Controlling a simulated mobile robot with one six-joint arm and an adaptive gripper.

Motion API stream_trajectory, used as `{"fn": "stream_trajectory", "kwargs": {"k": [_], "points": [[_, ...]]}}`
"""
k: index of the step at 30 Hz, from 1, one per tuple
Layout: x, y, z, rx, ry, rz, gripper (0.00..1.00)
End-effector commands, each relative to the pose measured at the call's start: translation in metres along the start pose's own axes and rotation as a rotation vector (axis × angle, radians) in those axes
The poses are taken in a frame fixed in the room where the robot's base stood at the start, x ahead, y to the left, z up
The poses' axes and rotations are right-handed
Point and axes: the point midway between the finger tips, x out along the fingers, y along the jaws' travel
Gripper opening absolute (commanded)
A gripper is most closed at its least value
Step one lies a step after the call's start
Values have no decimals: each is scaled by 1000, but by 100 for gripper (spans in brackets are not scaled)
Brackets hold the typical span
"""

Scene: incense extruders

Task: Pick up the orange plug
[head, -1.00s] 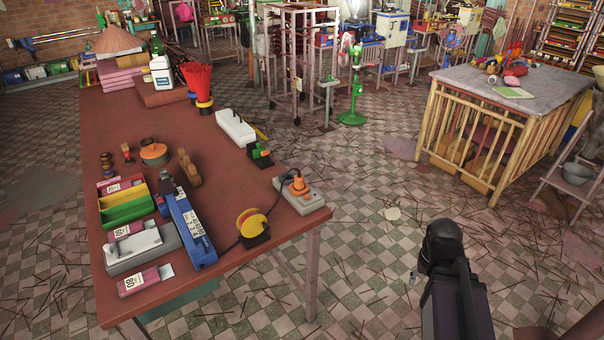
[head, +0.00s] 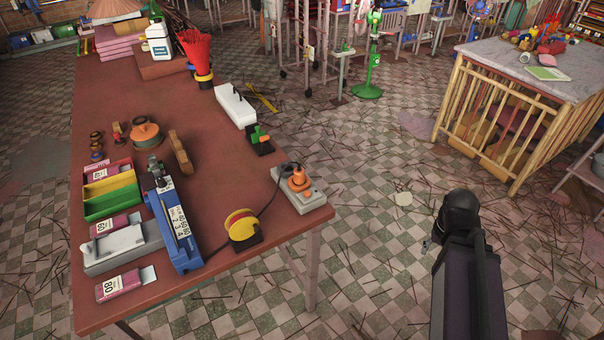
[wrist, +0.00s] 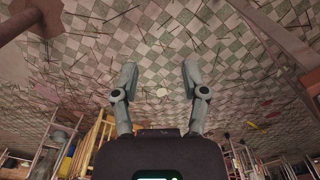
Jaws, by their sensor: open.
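The orange plug (head: 299,180) sits upright on a pale grey power strip (head: 309,198) at the near right corner of the red-brown table (head: 235,165). A dark cord runs from beside it to a yellow reel. In the wrist view my gripper (wrist: 158,78) is open and empty, its two grey fingers apart over the tiled floor. The plug does not show clearly in that view. In the head view my dark arm is to the right of the table, well apart from the plug; the fingers cannot be made out there.
The yellow reel (head: 242,226) and a blue tool (head: 175,230) stand left of the plug. A green and black piece (head: 259,139) and a white box (head: 236,106) lie behind it. A slatted wooden counter (head: 505,120) stands far right. The floor between is open, with scattered sticks.

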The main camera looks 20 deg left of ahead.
Motion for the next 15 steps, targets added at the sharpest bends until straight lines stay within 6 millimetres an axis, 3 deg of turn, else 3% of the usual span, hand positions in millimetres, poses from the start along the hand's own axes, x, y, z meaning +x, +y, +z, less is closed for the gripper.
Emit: {"fn": "stream_trajectory", "kwargs": {"k": [6, 9, 10, 15], "points": [[0, 0, 0, 0, 0, 0, 57], [0, -1, -1, -1, 1, 0, 87], [-1, -1, -1, -3, 2, 0, 93], [-6, -12, -11, -26, 16, -1, 93]]}}
